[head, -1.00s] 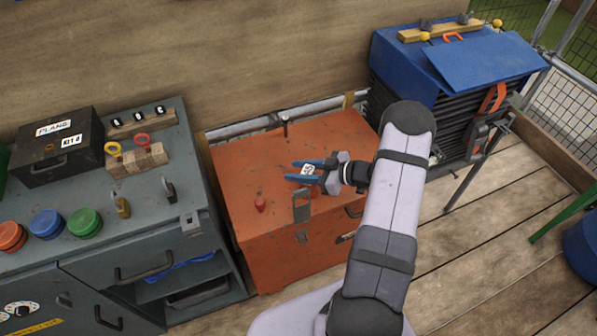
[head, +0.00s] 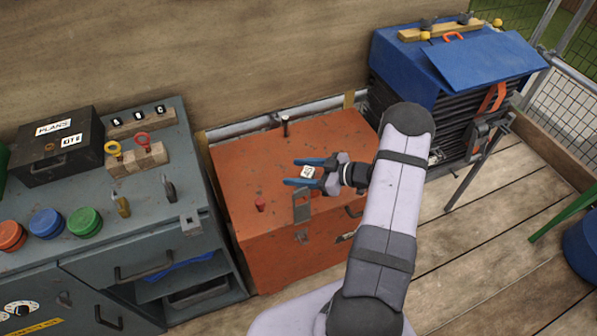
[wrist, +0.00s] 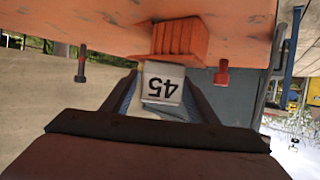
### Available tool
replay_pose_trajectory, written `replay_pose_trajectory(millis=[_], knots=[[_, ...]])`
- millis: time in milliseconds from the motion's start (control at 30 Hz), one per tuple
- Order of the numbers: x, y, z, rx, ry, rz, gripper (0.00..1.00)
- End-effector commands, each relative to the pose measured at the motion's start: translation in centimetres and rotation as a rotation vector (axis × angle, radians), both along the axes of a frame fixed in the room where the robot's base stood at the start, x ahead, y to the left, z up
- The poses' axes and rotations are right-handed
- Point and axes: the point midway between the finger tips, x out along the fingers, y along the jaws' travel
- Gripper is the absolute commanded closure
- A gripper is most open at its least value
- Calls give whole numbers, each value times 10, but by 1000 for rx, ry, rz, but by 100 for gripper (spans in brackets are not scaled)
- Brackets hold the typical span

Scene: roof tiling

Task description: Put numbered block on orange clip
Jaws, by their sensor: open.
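The white block numbered 45 (head: 308,172) is between the two blue fingers of my gripper (head: 292,172), above the orange chest's lid. In the wrist view the block (wrist: 163,84) shows its number upside down, between the spread fingers with a gap to them. An orange ribbed clip (wrist: 182,42) is right behind the block in that view. The block's end appears to meet the clip; the exact contact is hidden. In the head view I cannot pick the clip out from the orange lid.
The orange chest (head: 240,170) has a dark peg (head: 285,126), a red peg (head: 260,204) and a grey hasp (head: 301,204) on or near its lid. A grey cabinet (head: 110,205) stands left. A blue-covered stack (head: 485,60) stands right.

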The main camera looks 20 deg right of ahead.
Motion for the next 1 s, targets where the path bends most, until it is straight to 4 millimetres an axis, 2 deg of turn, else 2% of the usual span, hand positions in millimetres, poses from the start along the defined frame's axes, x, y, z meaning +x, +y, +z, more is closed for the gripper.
replay_pose_trajectory(millis=[167, 700, 1000], knots=[[-9, -10, 7, -1, -1, -4, 47], [-67, -68, 40, -1, -1, -1, 47], [-78, -79, 47, 0, 0, -1, 47]])
